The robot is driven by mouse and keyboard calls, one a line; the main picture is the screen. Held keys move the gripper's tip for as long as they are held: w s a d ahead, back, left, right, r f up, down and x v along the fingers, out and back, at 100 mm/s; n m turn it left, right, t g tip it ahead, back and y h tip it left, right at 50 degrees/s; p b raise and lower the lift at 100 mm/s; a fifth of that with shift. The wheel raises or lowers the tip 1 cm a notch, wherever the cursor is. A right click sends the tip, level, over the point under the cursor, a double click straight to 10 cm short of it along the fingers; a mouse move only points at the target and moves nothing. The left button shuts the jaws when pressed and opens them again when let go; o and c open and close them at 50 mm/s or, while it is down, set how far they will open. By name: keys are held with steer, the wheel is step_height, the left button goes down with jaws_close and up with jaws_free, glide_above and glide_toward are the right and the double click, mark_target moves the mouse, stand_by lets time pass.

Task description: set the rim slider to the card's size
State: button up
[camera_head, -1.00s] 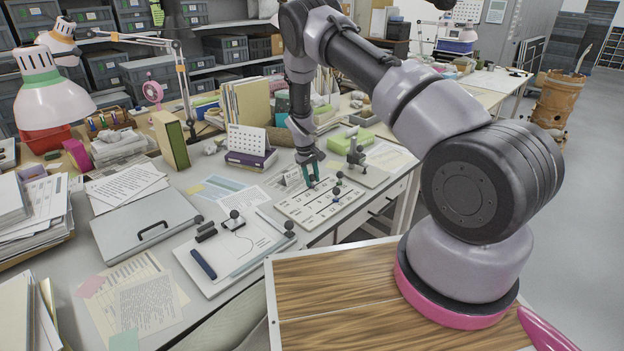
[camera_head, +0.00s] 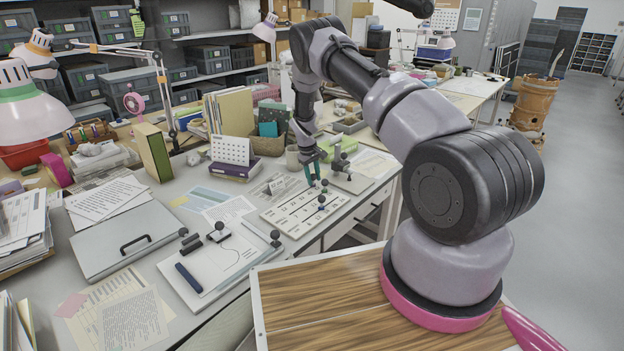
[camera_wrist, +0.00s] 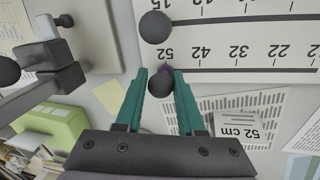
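My gripper (camera_head: 313,179) has teal fingers apart, just left of the far knob in the head view.
A stand with a dark clamp (camera_head: 349,180) is right of the board. A white tray (camera_head: 215,265) with black-knobbed parts lies to its left, and a grey case (camera_head: 125,232) farther left.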

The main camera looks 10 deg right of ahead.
steer(key=o, duration=0.4)
steer(key=shift+w+d, duration=0.1)
steer(key=shift+d, duration=0.1)
steer(key=shift+r, duration=0.15)
steer(key=r, duration=0.3)
steer(key=a+r, duration=0.1)
steer(key=r, duration=0.3)
steer(key=a+r, duration=0.1)
steer(key=r, duration=0.2)
steer(key=shift+s+r, duration=0.2)
steer(key=shift+s, duration=0.2)
